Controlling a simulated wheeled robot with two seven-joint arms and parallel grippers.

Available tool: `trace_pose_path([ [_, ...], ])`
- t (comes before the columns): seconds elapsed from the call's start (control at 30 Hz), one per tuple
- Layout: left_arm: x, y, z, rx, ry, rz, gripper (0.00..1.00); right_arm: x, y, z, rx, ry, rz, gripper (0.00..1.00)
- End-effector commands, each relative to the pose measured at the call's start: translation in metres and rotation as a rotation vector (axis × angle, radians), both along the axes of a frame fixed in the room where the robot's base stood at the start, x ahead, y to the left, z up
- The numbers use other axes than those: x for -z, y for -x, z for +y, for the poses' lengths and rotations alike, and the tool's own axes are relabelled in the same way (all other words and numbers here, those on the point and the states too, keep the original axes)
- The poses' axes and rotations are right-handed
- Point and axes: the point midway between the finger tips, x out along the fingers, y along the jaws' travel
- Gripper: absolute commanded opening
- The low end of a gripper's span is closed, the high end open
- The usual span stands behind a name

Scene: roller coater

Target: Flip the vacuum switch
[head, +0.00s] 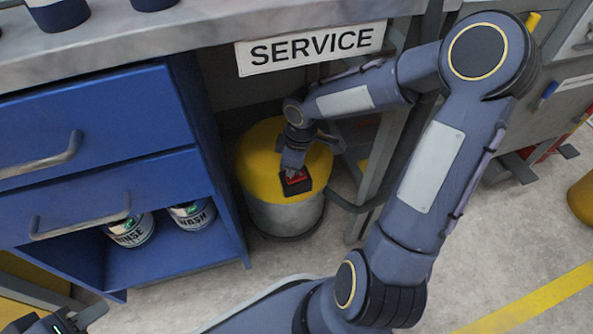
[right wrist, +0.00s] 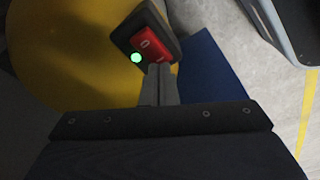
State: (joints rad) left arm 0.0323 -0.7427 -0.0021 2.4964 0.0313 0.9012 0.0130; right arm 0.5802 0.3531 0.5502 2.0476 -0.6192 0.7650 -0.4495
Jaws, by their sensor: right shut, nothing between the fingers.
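The vacuum is a drum with a yellow lid (head: 258,143) and a grey body under the bench. Its switch, a red rocker (head: 298,177) in a black housing, sits on the lid. In the right wrist view the rocker (right wrist: 147,42) shows a "0" mark, with a green light (right wrist: 136,58) beside it. My right gripper (head: 291,166) is shut and empty, its fingertips (right wrist: 159,70) at the rocker's near end; I cannot tell whether they touch. My left gripper (head: 62,322) is partly in view at the bottom left corner; its jaw state is unclear.
A blue drawer cabinet (head: 90,120) stands left of the vacuum, with labelled cans (head: 132,231) on its lower shelf. A "SERVICE" sign (head: 310,48) hangs from the bench edge above. A dark hose (head: 372,205) and frame legs are right of the drum. Floor in front is clear.

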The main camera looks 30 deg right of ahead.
Motion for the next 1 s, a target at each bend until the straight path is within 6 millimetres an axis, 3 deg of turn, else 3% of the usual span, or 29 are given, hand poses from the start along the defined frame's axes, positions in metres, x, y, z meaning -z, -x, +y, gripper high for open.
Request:
trace_pose_path([
  [0.03, -0.009, 0.000, 0.000, 0.000, 0.000, 0.000, 0.36, -0.009, 0.000, 0.000, 0.000, 0.001, -0.001, 0.00],
  [0.6, -0.052, 0.000, 0.000, 0.000, 0.000, 0.000, 0.36, -0.054, 0.000, 0.000, 0.000, 0.001, -0.002, 0.00],
  [1.0, -0.053, 0.000, 0.000, 0.000, 0.000, 0.000, 0.36, -0.055, 0.000, 0.000, 0.000, 0.000, -0.001, 0.00],
])
